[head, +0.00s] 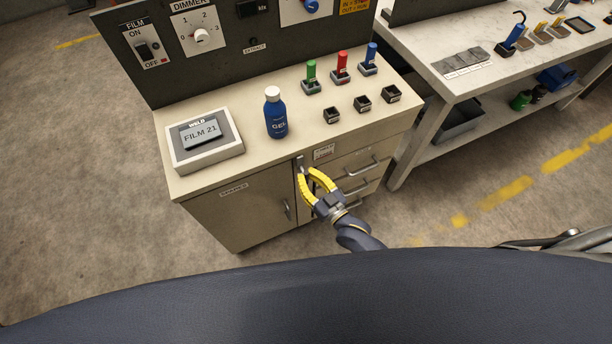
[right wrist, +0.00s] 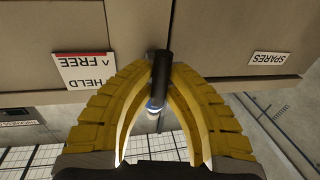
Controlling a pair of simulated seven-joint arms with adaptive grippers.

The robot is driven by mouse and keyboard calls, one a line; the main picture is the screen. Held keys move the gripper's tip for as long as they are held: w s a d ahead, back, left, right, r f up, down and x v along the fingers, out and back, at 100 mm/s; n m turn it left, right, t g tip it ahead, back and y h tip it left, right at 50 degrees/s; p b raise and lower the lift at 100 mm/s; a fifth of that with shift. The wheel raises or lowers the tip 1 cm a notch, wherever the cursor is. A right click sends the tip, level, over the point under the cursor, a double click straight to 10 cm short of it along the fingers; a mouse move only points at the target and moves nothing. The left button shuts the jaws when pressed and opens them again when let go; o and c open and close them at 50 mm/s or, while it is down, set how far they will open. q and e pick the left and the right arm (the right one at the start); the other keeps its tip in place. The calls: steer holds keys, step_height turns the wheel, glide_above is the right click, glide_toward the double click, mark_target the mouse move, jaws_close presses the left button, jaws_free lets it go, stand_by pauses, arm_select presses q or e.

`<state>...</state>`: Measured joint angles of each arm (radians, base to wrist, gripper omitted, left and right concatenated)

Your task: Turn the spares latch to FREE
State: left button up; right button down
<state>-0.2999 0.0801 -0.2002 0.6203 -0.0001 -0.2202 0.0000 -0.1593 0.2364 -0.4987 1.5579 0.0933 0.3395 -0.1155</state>
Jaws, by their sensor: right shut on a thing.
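The spares latch (right wrist: 163,62) is a dark bar with a pale, bluish end, on the front of the beige cabinet. In the right wrist view it stands between the yellow fingers of my right gripper (right wrist: 158,75), which is shut on it. Beside it is a white label (right wrist: 85,72) reading FREE and HELD, upside down in this view, with a red strip. In the head view my right gripper (head: 306,172) is at the cabinet's upper front edge and mostly hides the latch. I cannot tell which word the latch points at. My left gripper is not in view.
The SPARES door (head: 235,205) is left of the gripper, and drawers with bar handles (head: 362,167) are right of it. A blue bottle (head: 275,115) and a FILM 21 display (head: 203,135) stand on top. Floor in front is clear.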

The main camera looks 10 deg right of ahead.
steer(key=c, duration=1.3)
jaws_free()
steer(key=shift+d, duration=0.1)
steer(key=shift+c, duration=0.2)
steer(key=v, duration=1.2)
